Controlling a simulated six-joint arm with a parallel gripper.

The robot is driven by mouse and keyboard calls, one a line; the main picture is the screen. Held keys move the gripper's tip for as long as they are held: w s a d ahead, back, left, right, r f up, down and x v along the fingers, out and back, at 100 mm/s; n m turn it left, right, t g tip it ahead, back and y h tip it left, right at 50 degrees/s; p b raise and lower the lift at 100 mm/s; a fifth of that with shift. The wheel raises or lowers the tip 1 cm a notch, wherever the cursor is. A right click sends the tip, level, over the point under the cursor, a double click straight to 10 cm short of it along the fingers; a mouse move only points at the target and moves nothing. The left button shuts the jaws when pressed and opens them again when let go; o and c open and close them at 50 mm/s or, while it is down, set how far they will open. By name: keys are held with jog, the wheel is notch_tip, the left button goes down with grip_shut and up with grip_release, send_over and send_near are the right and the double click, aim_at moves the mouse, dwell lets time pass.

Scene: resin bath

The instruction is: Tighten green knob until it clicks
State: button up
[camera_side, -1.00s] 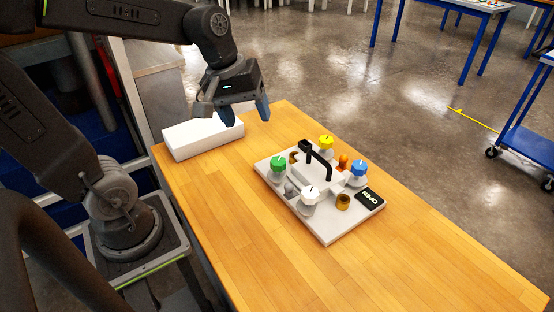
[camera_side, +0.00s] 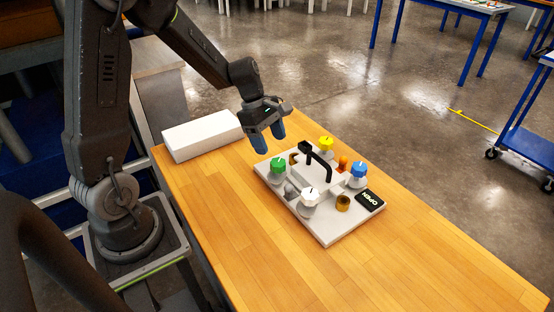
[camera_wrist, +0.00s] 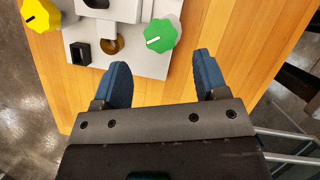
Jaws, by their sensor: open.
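The green knob (camera_side: 278,164) sits on the left corner of a light grey board (camera_side: 325,236), with a white pointer line on its top. In the wrist view the green knob (camera_wrist: 162,34) is ahead of the fingers, between their lines but beyond the tips. My gripper (camera_side: 270,145) is open and empty, above and just behind the green knob in the side view, apart from it. In the wrist view its two blue fingers (camera_wrist: 160,65) are spread wide. Nothing hides the top of the green knob.
The board also carries a yellow knob (camera_side: 326,142), a blue knob (camera_side: 359,169), a white knob (camera_side: 310,195), a black handle (camera_side: 320,160) and a black label (camera_side: 370,199). A white box (camera_side: 202,136) lies at the table's back left. The front wooden table (camera_side: 420,260) is clear.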

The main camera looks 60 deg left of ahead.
aim_at(278, 162)
jog(key=x, duration=0.6)
jog(key=shift+f, duration=0.15)
jog(key=c, duration=0.9)
